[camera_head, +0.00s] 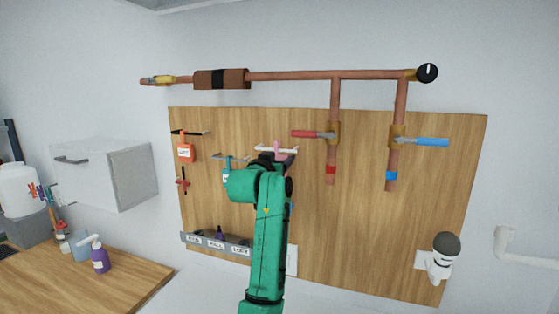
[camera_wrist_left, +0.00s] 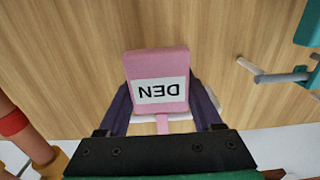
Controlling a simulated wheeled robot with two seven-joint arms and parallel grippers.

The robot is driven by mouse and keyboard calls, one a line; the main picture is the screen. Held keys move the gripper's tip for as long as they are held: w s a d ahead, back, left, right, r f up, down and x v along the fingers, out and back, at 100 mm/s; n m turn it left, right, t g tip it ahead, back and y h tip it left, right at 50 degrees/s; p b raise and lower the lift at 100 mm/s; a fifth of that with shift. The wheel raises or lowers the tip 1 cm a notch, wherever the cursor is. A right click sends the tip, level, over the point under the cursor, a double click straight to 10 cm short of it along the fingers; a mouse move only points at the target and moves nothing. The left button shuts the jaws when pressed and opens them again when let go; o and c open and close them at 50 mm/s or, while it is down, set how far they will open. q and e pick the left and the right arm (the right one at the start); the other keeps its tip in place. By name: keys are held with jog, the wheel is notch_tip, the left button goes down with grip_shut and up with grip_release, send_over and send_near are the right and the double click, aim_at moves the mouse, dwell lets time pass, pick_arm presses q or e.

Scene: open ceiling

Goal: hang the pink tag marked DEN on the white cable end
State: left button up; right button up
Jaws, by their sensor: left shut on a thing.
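The pink tag marked DEN (camera_wrist_left: 157,66) is held between the dark fingers of my left gripper (camera_wrist_left: 160,105); its label reads upside down in the left wrist view. In the head view a pink part of the tag (camera_head: 277,146) shows above my left gripper (camera_head: 278,157), in front of the wooden board. The white cable end (camera_head: 261,148) is a horizontal white bar right by the tag. White parts (camera_wrist_left: 214,99) also show beside and below the tag in the left wrist view. Whether the tag touches or hangs on it cannot be told. My green forearm hides the board below.
Copper pipes with a red-handled valve (camera_head: 313,134) and a blue-handled valve (camera_head: 431,142) stand to the right. A black hook bar with an orange tag (camera_head: 185,152) and a blue-grey bar (camera_head: 233,158) are to the left. A labelled grey tray (camera_head: 215,246) sits lower left.

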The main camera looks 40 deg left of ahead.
pick_arm(q)
jog(key=shift+f+b, duration=0.45)
jog(key=shift+f, duration=0.3)
dwell(0.3)
jog(key=o, duration=1.4)
jog(key=shift+s, duration=0.1)
